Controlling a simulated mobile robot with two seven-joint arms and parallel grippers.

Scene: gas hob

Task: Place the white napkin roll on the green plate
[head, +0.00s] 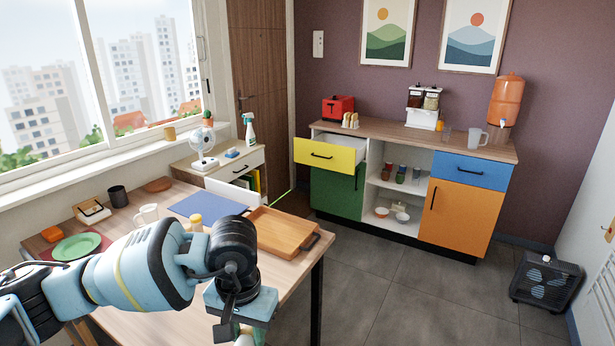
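The green plate (76,248) lies on a red mat at the left of the wooden table, partly close behind my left arm. My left arm reaches across the table from the left. Its gripper (236,330) points down at the front of the table and is cut off by the bottom edge, so its fingers cannot be read clearly. A small white thing (246,341) shows beside the gripper at the bottom edge; I cannot tell whether it is the white napkin roll or whether it is held. My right gripper is not in view.
A wooden tray (283,232), a blue mat (205,203), a white mug (147,214), a dark cup (118,196) and a small box (91,211) stand on the table. An orange block (52,234) lies near the plate. A cabinet with an open yellow drawer (325,153) stands beyond.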

